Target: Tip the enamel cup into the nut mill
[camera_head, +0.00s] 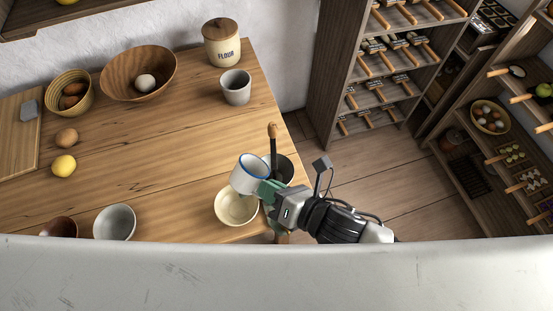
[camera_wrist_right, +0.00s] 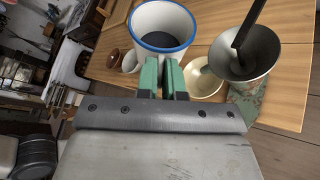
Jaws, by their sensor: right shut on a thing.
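The white enamel cup (camera_head: 247,177) with a blue rim is held in my right gripper (camera_head: 266,188), just left of the nut mill. The cup also shows in the right wrist view (camera_wrist_right: 160,17), where my right gripper (camera_wrist_right: 164,78) is shut on its near wall. The cup looks close to upright, and its inside bottom looks dark grey. The nut mill has a grey hopper (camera_head: 285,170) and a dark crank with a wooden knob. In the right wrist view its hopper (camera_wrist_right: 240,62) stands right of the cup, above a green body. My left gripper is out of view.
A cream bowl (camera_head: 237,209) stands beside the mill, partly under the cup. A grey cup (camera_head: 236,87), a flour jar (camera_head: 221,44) and a wooden bowl (camera_head: 139,76) stand farther back. A lemon (camera_head: 64,166) lies left. The table's middle is clear; its right edge is near the mill.

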